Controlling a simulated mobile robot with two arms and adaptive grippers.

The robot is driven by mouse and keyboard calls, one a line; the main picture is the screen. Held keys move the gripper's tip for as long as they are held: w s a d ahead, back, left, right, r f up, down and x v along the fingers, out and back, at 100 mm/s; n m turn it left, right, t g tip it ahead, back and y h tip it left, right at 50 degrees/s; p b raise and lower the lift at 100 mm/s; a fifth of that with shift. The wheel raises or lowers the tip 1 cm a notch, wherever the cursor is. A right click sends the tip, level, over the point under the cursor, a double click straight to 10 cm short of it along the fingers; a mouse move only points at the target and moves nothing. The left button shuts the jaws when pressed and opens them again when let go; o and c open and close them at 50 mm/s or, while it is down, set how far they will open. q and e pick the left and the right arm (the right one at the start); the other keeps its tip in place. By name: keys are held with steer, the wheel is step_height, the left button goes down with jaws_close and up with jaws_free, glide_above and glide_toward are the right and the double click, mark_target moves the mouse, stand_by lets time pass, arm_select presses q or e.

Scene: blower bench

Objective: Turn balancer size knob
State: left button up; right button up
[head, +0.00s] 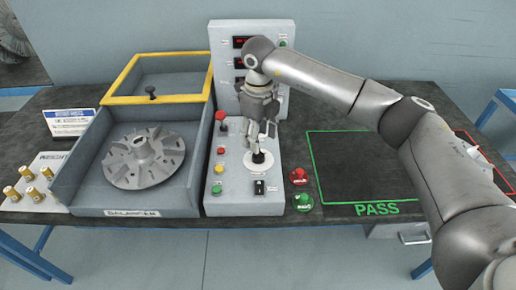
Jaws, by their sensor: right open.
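The size knob (258,157) is a small dark knob on a round white dial plate (258,164) on the sloped front of the balancer's control panel (232,195). My right gripper (257,149) points down right over the knob, with its fingertips at or just above it. The fingers hide part of the knob, and I cannot tell whether they touch it. The right gripper is open. The balancer (132,213) stands to the left of the panel, with a grey finned impeller (144,158) lying in its tub. My left gripper is not in view.
A raised yellow-framed cover (157,99) stands behind the tub. A red lever knob (220,116), coloured buttons (215,189) and a black switch (259,187) surround the dial. Red and green buttons (303,199) sit right. Brass weights (27,173) stand left. The green-outlined PASS area (350,170) is empty.

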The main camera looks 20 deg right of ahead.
mark_target(258, 156)
step_height(258, 156, down, 4)
steer(key=shift+w+r, duration=0.15)
step_height(258, 156, down, 3)
steer(key=shift+f+p, duration=0.1)
steer(key=shift+p, duration=0.35)
steer(key=shift+w, duration=0.1)
steer(key=shift+c, duration=1.1)
steer(key=c, duration=0.8)
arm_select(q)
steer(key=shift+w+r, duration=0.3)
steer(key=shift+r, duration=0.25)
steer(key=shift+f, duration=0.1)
